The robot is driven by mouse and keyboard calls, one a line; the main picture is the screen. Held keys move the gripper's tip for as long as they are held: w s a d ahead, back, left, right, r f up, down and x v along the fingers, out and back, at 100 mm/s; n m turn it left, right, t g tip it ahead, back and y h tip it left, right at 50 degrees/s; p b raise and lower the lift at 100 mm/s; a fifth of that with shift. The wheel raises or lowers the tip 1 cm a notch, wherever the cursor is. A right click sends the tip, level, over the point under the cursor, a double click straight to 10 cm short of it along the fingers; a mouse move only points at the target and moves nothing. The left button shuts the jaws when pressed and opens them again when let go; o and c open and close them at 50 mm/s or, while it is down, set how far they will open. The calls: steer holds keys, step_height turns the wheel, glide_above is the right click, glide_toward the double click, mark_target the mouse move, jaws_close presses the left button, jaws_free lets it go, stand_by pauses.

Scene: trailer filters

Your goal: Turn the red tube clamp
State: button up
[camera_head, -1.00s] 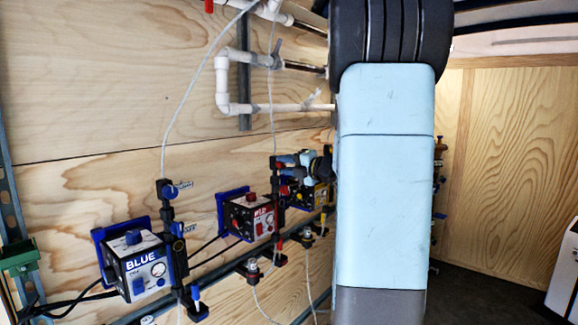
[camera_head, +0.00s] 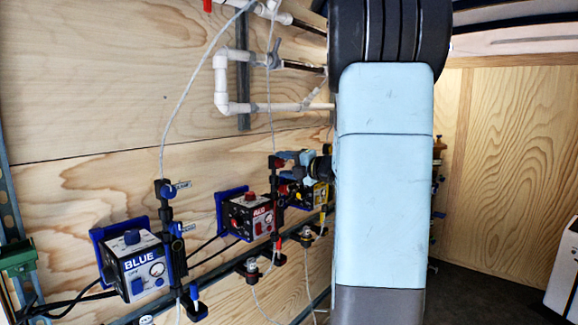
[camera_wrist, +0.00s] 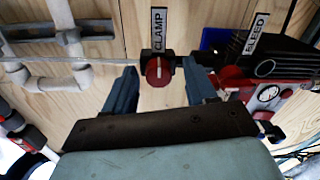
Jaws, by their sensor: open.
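The red tube clamp (camera_wrist: 158,71) is a round red knob on a black body, under a white label reading CLAMP (camera_wrist: 159,30) in the wrist view. My gripper (camera_wrist: 161,80) is open, with one blue-grey finger to each side of the knob in that view. I cannot tell how far the fingertips are from the knob, and I see no contact. In the head view my gripper (camera_head: 308,166) is partly hidden by my arm, close to the red unit's post.
The red pump box (camera_head: 250,215) carries a gauge and knob. A BLEED label (camera_wrist: 257,33) and red knob (camera_wrist: 232,76) are right of the clamp. The blue box (camera_head: 139,266) and yellow box (camera_head: 316,192) flank the red one. White pipes (camera_head: 222,85) run above.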

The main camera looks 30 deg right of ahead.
steer(key=v, duration=1.3)
steer(key=shift+s, duration=0.4)
steer(key=shift+d, duration=0.1)
steer(key=s+a+f+n+g+y, duration=0.1)
steer(key=s+a+f+n+g, duration=0.15)
steer(key=a+n, duration=0.45)
steer(key=s+a+f+n+g, duration=0.1)
steer(key=s+a+n+g, duration=0.25)
steer(key=a+n, duration=0.45)
steer(key=s+a+f+n+g+y, duration=0.1)
steer(key=s+a+n+g, duration=0.1)
steer(key=a+n+g, duration=0.35)
steer(key=s+a+f+n+h, duration=0.1)
steer(key=s+n+h, duration=0.3)
steer(key=n, duration=0.9)
steer(key=s+a+f+n+h, duration=0.2)
steer(key=s+a+n+h, duration=0.2)
steer(key=n, duration=1)
steer(key=s, duration=0.2)
steer(key=shift+s+t, duration=0.35)
steer(key=shift+s, duration=0.05)
